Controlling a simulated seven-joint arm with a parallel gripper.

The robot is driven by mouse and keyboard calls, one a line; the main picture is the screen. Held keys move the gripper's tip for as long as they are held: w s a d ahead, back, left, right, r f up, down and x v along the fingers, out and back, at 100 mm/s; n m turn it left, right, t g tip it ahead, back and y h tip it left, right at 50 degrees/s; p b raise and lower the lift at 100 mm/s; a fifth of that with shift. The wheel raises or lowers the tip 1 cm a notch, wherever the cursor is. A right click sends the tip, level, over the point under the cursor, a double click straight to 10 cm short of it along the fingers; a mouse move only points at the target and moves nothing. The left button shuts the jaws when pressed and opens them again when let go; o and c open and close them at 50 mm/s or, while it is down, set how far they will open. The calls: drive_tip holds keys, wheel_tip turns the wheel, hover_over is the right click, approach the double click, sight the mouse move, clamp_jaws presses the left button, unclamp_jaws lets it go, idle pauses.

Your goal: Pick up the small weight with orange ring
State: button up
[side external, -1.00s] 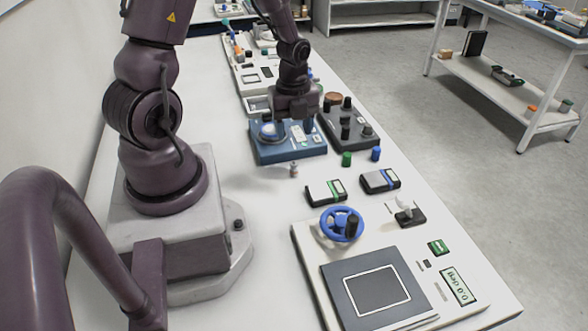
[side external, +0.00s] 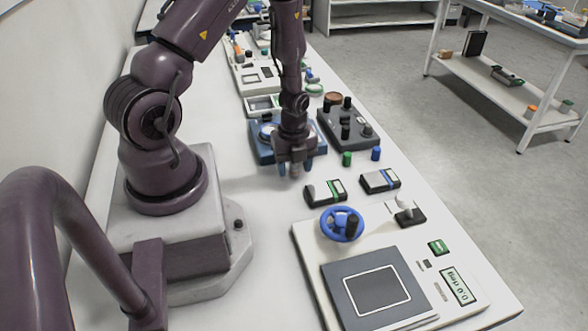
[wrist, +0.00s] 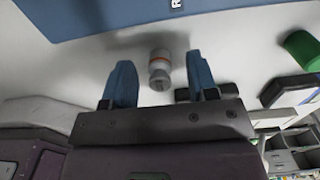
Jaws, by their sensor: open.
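The small weight with the orange ring (wrist: 160,67) stands on the white table in the wrist view. It is a grey cylinder with a narrower knob and an orange band. My gripper (wrist: 162,82) is open, with one blue finger to the left of the weight and the other to its right. I cannot tell whether the weight is fully between the fingertips. In the side view my gripper (side external: 295,171) points down close to the table, in front of the blue scale (side external: 262,154). The weight is hidden there behind the gripper.
A green cylinder (side external: 347,158) and a blue cylinder (side external: 376,154) stand to the right. Two small boxes (side external: 325,193) (side external: 380,180) lie nearer the camera. A dark block holder (side external: 348,130) is behind. The white table left of the gripper is clear.

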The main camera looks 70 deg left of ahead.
clamp_jaws()
drive_tip(key=shift+r, duration=0.1)
